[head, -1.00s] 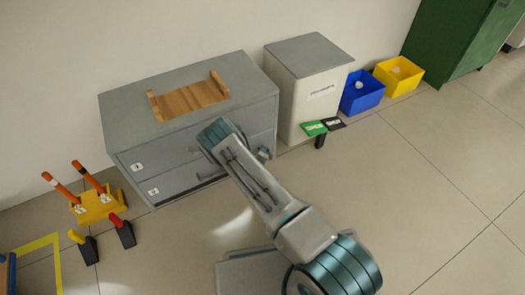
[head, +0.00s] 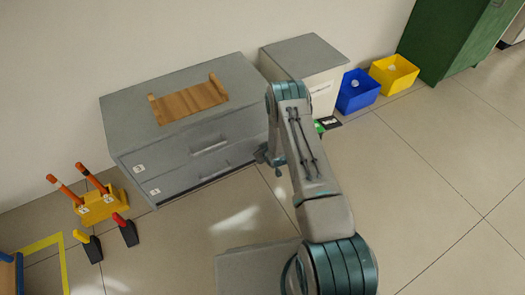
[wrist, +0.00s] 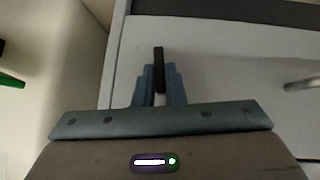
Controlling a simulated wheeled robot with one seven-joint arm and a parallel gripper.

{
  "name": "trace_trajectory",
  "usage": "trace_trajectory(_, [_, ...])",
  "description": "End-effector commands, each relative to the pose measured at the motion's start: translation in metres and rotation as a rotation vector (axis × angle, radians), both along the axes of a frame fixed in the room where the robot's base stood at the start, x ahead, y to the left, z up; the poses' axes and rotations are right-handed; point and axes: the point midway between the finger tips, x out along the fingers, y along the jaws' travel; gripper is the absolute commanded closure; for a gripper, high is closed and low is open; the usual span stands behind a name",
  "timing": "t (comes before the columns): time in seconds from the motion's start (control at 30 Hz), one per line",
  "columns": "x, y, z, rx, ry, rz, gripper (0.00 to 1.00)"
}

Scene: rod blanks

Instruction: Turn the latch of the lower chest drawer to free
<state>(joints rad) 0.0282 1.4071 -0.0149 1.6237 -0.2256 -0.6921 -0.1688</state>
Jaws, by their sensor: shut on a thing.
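The grey chest (head: 185,85) has an upper drawer (head: 170,158) and a lower drawer (head: 178,183). My gripper (head: 267,156) is at the right end of the chest front, partly hidden by my arm. In the wrist view the gripper's blue-grey fingers (wrist: 160,88) are shut on a small black latch lever (wrist: 159,58). The lever points straight up in that picture, against a pale drawer front (wrist: 225,65). A drawer handle (wrist: 302,84) shows to the right. The latch itself is not clear in the head view.
A pale cabinet (head: 300,55) stands close to the chest's right side. Blue (head: 357,92) and yellow (head: 393,75) bins are beyond it. A wooden tray (head: 190,100) lies on the chest. A yellow stand (head: 100,207) is on the floor at left. The right floor is clear.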

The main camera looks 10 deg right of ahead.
Motion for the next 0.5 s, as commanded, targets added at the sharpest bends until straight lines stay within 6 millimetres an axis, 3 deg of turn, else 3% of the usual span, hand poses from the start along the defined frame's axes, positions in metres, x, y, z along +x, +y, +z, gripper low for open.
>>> trace_trajectory(0.5, [0.0017,-0.0036,0.0001,0.162,0.051,-0.001,1.0])
